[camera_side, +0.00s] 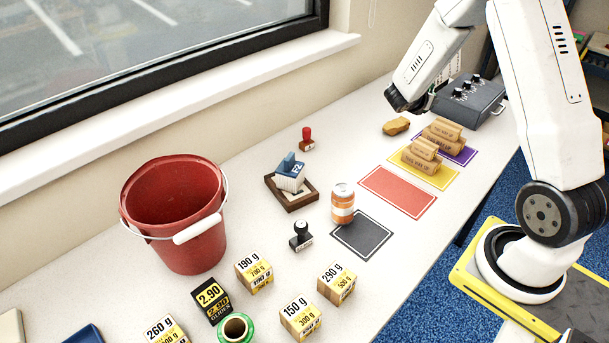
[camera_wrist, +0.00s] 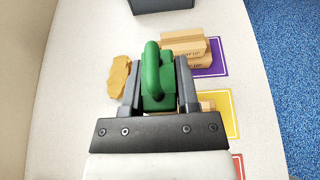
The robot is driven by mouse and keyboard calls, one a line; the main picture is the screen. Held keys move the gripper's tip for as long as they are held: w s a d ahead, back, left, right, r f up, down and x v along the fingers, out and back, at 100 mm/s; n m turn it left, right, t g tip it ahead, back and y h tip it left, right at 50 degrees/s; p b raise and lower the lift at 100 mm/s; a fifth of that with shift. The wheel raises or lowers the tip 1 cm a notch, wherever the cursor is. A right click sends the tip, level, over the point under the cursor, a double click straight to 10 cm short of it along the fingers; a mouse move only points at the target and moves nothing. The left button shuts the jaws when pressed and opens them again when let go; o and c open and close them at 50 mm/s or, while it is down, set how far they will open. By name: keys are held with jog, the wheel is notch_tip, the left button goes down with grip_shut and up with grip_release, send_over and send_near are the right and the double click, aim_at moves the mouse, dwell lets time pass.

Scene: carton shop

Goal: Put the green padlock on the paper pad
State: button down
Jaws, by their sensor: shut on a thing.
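The green padlock (camera_wrist: 153,85) is between the two fingers of my gripper (camera_wrist: 158,88) in the wrist view, its rounded shackle toward the camera. My gripper is shut on it. In the side view my gripper (camera_side: 408,100) is above the far part of the table, near the dark control box; the padlock cannot be made out there. I cannot pick out the paper pad for certain. A cream flat thing (camera_side: 11,328), cut off at the lower left edge of the side view, may be it.
Stacked wooden blocks (camera_side: 441,132) stand on purple and yellow mats; the red mat (camera_side: 398,192) and black mat (camera_side: 362,235) are bare. A tan lump (camera_side: 396,126) lies below my gripper.

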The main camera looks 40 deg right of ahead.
jog(key=shift+w+d+f, duration=2.15)
jog(key=shift+w+d, duration=0.65)
jog(key=shift+w, duration=1)
send_over(398, 121)
jog(key=f, duration=0.2)
jog(key=s+f, duration=0.1)
jog(key=f, duration=0.1)
jog(key=shift+a, duration=0.35)
jog(key=shift+w+d+f, duration=0.25)
jog(key=shift+w+f, duration=0.1)
jog(key=shift+f, duration=0.1)
jog(key=shift+w+f, duration=0.1)
jog(key=shift+w+d+f, duration=0.1)
jog(key=shift+f, duration=1.65)
jog(key=shift+f, duration=0.1)
jog(key=shift+c, duration=1.8)
grip_release()
jog(key=shift+f, duration=0.1)
